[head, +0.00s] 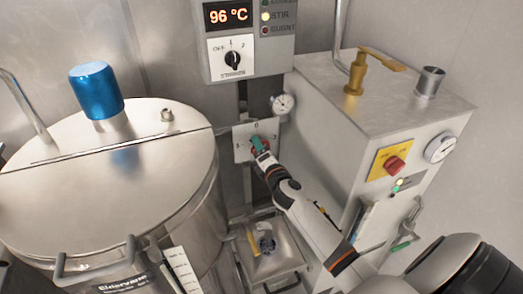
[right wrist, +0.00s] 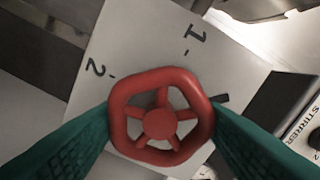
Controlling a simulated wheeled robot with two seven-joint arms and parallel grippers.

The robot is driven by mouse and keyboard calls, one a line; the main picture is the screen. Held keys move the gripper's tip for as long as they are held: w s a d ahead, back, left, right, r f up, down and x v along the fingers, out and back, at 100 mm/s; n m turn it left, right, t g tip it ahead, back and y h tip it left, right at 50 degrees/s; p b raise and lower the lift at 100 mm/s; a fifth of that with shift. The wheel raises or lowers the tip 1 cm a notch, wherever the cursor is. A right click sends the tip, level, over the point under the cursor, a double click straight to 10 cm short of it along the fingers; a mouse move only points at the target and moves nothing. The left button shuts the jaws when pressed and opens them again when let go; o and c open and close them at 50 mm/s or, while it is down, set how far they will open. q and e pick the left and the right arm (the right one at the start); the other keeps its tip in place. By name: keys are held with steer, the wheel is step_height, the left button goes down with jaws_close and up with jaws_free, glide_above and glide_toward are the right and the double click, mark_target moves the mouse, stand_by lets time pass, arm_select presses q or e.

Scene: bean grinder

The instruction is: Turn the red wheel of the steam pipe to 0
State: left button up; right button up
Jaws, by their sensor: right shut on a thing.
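The red wheel (head: 257,143) sits on a pale square dial plate (head: 241,131) on the wall, between the vat and the grey cabinet. In the right wrist view the wheel (right wrist: 160,117) shows in full, a rounded five-spoke rim. The plate (right wrist: 140,45) behind it looks turned and shows the numbers 1 and 2; a short dark mark sticks out beside the rim at the upper right. My right gripper (head: 260,146) has its green fingers on opposite sides of the rim and is shut on the wheel. My left gripper is not in view.
A large steel vat (head: 125,170) with a blue cap stands at left. The grey cabinet (head: 355,105) stands close at right of my right arm. A control box (head: 232,50) reading 96 °C hangs above the wheel. A small gauge (head: 283,103) is beside the plate.

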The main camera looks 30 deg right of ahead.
steer(key=m, duration=0.4)
steer(key=shift+m, duration=0.3)
steer(key=shift+f+m, duration=0.1)
steer(key=shift+m, duration=1.8)
steer(key=o, duration=1)
steer(key=b+v, duration=0.2)
steer(key=v, duration=1)
steer(key=shift+s, duration=0.1)
steer(key=shift+f, duration=0.1)
